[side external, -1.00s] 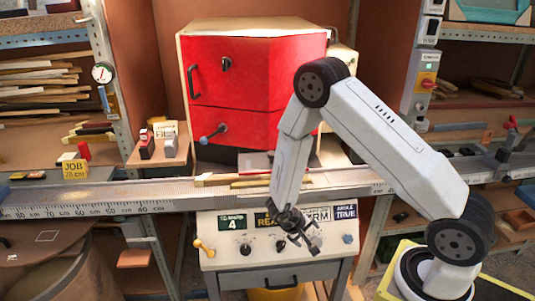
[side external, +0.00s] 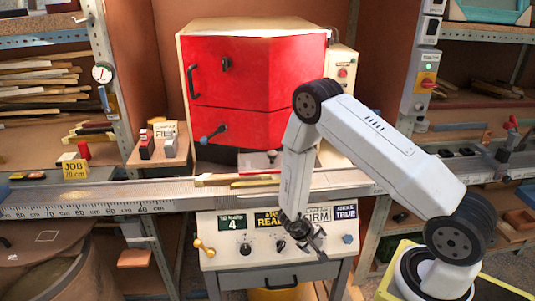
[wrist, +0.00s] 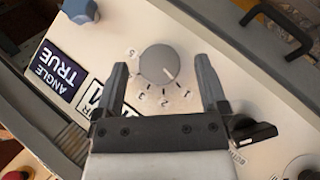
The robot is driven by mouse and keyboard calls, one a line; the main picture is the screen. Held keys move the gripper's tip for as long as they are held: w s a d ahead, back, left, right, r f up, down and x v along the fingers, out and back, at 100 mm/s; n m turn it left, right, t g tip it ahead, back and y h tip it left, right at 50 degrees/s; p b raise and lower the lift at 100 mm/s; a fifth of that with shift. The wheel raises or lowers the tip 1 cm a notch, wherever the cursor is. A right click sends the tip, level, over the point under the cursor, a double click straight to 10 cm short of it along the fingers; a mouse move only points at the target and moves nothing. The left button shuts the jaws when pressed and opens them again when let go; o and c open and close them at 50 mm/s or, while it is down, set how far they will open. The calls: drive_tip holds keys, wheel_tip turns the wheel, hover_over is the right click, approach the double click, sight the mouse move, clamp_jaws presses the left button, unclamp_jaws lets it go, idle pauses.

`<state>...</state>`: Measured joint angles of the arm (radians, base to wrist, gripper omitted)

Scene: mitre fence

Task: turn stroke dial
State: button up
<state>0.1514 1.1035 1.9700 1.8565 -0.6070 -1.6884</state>
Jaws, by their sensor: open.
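In the side view my gripper (side external: 307,243) is at the panel front and hides this dial.
A black selector knob (wrist: 254,131) is close beside one finger. A drawer handle (side external: 281,283) is below. The long ruled fence (side external: 150,207) runs above the panel.

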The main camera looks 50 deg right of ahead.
drive_tip(key=shift+s+d+f, duration=0.15)
drive_tip(key=shift+d+f, duration=0.25)
drive_tip(key=shift+f, duration=0.2)
clamp_jaws()
drive_tip(key=shift+m+y, duration=0.3)
drive_tip(key=shift+m+t+y, duration=0.4)
drive_tip(key=shift+m+y, duration=0.3)
drive_tip(key=shift+m+t+y, duration=0.3)
drive_tip(key=shift+m+y, duration=0.1)
drive_tip(key=shift+y, duration=0.1)
drive_tip(key=shift+m+t+y, duration=0.5)
drive_tip(key=shift+m+y, duration=0.1)
